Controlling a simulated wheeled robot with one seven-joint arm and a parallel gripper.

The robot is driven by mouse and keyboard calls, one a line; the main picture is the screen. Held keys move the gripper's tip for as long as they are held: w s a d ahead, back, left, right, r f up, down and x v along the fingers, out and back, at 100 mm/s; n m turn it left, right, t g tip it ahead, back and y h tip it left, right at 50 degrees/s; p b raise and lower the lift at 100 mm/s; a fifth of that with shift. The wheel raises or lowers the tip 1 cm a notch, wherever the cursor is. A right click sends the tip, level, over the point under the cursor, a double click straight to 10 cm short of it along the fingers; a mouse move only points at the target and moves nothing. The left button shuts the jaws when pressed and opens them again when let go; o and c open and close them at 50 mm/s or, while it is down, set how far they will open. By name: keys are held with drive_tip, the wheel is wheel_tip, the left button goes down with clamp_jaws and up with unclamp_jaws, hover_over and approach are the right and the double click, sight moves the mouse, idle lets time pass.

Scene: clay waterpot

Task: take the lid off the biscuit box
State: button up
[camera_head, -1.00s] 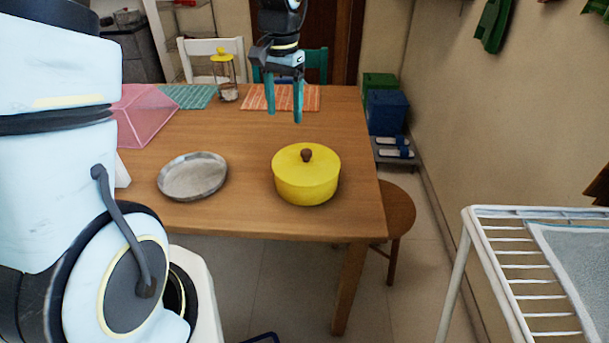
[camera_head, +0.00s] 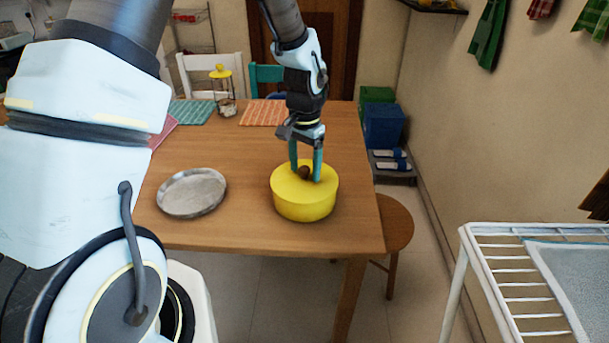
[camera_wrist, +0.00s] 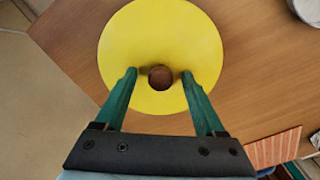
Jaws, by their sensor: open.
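The yellow round biscuit box (camera_head: 304,207) stands on the wooden table near its front right corner. Its lid (camera_head: 283,178) is on, with a brown round knob (camera_head: 304,172) at the middle. In the wrist view the yellow lid (camera_wrist: 160,40) fills the upper middle, and the knob (camera_wrist: 160,77) lies between the fingertips. My gripper (camera_head: 305,178) points down over the lid, its two teal fingers open, one on each side of the knob. In the wrist view a gap shows between each fingertip of my gripper (camera_wrist: 160,74) and the knob.
A round metal tray (camera_head: 192,193) lies on the table left of the box. A glass jar with a yellow top (camera_head: 221,90) and woven mats (camera_head: 192,112) are at the back. A stool (camera_head: 395,222) stands at the right, and a white rack (camera_head: 510,290) at the front right.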

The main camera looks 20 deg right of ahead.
drive_tip(key=shift+f, duration=0.35)
drive_tip(key=shift+c, duration=0.4)
clamp_jaws()
